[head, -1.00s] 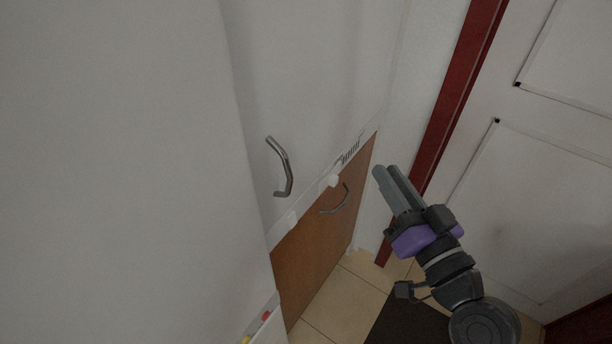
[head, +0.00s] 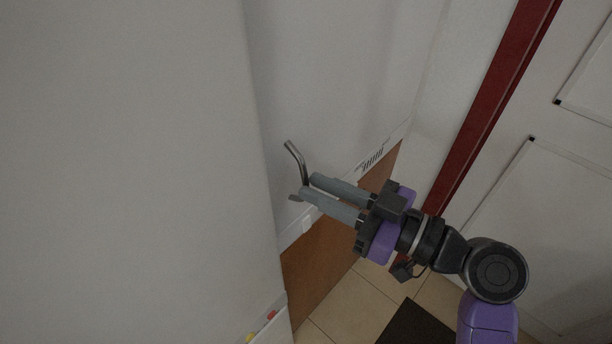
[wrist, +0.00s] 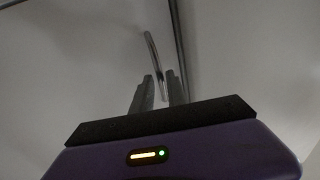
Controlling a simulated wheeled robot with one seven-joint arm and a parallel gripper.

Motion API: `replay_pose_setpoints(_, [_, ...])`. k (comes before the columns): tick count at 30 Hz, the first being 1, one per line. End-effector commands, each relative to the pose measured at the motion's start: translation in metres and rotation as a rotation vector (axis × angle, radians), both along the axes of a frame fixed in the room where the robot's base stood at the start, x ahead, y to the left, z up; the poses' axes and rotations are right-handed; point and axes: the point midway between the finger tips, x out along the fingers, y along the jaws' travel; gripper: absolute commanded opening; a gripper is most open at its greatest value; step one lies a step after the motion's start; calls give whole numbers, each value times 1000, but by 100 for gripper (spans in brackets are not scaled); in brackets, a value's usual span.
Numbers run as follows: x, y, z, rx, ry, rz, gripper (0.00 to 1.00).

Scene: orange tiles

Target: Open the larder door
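The larder door (head: 340,80) is a tall white panel that looks shut. Its curved metal handle (head: 295,160) stands near the panel's lower left. My gripper (head: 307,184) is at the lower part of this handle, with its two grey fingers apart. In the wrist view the handle (wrist: 154,62) rises between and beyond the fingertips (wrist: 160,82). Part of the handle is hidden by the fingers in the head view. I cannot tell whether a finger touches it.
A white wall (head: 150,170) juts close on the left. A red door frame (head: 490,110) and a white door (head: 550,200) stand right. Tiled floor and a dark mat (head: 415,325) lie below.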

Motion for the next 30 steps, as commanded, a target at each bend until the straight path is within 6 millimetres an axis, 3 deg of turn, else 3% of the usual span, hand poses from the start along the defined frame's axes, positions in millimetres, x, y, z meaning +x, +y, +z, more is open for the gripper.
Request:
replay_pose_setpoints(6, [11, 22, 1, 0, 1, 1, 18])
replay_pose_setpoints(17, [13, 27, 0, 0, 1, -1, 18])
replay_pose_setpoints(20, [13, 27, 0, 0, 1, -1, 0])
replay_pose_setpoints(30, [13, 26, 0, 1, 2, -1, 0])
